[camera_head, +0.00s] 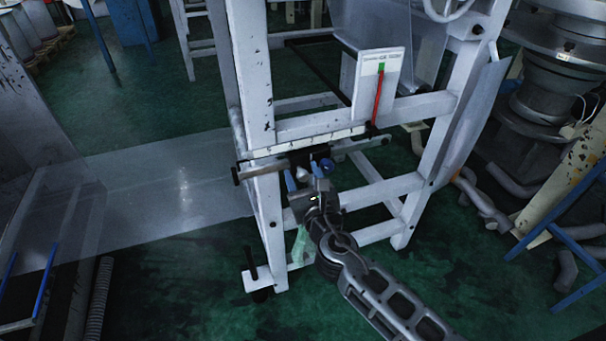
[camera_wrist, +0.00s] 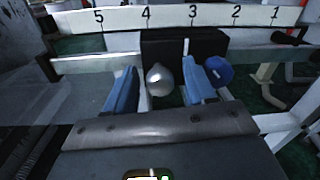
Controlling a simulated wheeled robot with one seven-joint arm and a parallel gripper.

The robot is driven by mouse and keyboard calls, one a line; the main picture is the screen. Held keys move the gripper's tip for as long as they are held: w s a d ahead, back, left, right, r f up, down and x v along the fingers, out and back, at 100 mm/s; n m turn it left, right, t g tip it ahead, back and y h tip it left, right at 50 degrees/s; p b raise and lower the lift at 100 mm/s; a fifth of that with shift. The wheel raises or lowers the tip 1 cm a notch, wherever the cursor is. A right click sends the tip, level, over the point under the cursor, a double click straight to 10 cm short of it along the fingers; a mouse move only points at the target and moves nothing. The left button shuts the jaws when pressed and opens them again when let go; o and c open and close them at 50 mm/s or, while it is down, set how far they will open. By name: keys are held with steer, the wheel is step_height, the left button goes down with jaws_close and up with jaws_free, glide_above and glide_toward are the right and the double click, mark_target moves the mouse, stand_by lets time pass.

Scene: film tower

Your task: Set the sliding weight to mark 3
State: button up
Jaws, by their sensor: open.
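The sliding weight, a black block (camera_wrist: 185,45), sits on a horizontal rail (camera_wrist: 95,64) below a white scale (camera_wrist: 170,15) numbered 5 to 1 from left to right. In the wrist view the block spans from about mark 4 to near mark 2, its middle just left of mark 3. A silver round knob (camera_wrist: 160,80) and a blue round knob (camera_wrist: 218,72) are in front of the block. My gripper (camera_wrist: 158,68) is open, its blue fingers either side of the silver knob. The blue knob is outside the right finger. In the head view my gripper (camera_head: 303,174) is at the rail.
A white frame (camera_head: 250,60) carries the scale and rail. A white gauge plate (camera_head: 392,62) with a red pointer (camera_head: 377,98) and green mark stands above right. A translucent sheet (camera_head: 170,190) extends left. Machinery (camera_head: 550,85) stands at right.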

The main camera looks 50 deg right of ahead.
steer(key=shift+c, duration=0.4)
jaws_close()
